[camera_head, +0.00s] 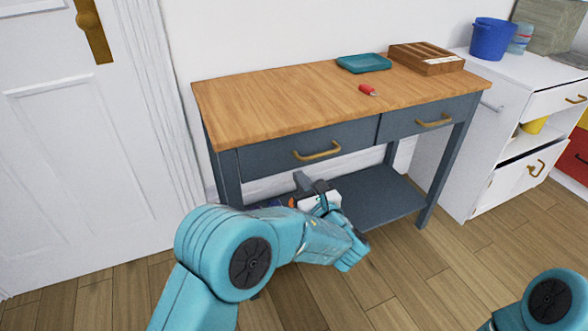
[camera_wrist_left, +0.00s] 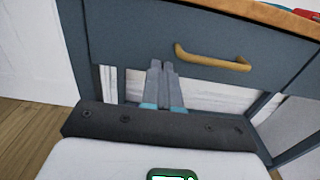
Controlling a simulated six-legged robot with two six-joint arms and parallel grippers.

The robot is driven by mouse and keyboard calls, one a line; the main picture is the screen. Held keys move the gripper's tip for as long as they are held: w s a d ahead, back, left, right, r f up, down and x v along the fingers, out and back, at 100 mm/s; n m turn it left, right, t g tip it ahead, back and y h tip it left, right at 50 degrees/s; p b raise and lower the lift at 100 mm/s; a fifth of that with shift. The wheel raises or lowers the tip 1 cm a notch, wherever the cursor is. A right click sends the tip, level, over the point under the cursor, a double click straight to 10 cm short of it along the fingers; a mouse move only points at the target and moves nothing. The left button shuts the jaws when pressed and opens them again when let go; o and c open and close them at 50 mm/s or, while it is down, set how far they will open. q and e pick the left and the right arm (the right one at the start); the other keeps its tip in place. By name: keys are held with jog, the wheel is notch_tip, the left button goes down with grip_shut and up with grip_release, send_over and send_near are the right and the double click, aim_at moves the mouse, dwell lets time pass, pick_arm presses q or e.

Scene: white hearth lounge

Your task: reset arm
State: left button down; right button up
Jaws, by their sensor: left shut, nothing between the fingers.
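My left arm comes in from the lower left in the head view. Its gripper (camera_head: 303,182) is in front of the table's left drawer, below the brass handle (camera_head: 317,151), and appears apart from it. In the left wrist view the two grey fingers of the left gripper (camera_wrist_left: 160,68) are together, with nothing between them. The drawer handle (camera_wrist_left: 212,60) is just right of the fingertips there. Only a teal joint of my right arm shows at the lower right of the head view; its gripper is out of view.
The wood-topped table (camera_head: 270,100) bears a teal tray (camera_head: 363,63), a red object (camera_head: 368,90) and a wooden box (camera_head: 426,58). Its lower shelf (camera_head: 375,195) is close to my left arm. A white cabinet (camera_head: 520,105) with a blue bucket (camera_head: 491,40) stands right. A white door (camera_head: 85,150) is left.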

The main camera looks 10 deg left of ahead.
pick_arm(q)
jog(key=v, duration=0.5)
jog(key=s+a+f+n+g+h, duration=0.1)
jog(key=s+a+f+n+g, duration=0.15)
jog(key=s+f+g, duration=0.4)
jog(key=s+a+f+n+g+h, duration=0.1)
jog(key=s+a+f+g+h, duration=0.15)
jog(key=f, duration=0.65)
jog(key=s+a+f+n+g+h, duration=0.1)
jog(key=s+a+f+n+g, duration=0.15)
jog(key=s+f, duration=0.45)
jog(key=s+d+f+n+g+h, duration=0.1)
jog(key=s+d+f+n+h, duration=0.15)
jog(key=s+n+h, duration=0.35)
jog(key=s+d+f+n+g+h, duration=0.1)
jog(key=s+f+n+g, duration=0.2)
jog(key=n, duration=0.5)
jog(key=s+d+f+n+h, duration=0.2)
jog(key=s+f+n+h, duration=0.15)
jog(key=s+n, duration=0.3)
notch_tip(320, 180, up, 26)
jog(key=a+n+t+p, duration=0.1)
jog(key=n+p, duration=0.3)
jog(key=p, duration=2.2)
jog(key=shift+w+a+p, duration=0.15)
jog(key=shift+a+p, duration=0.25)
jog(key=shift+a, duration=0.05)
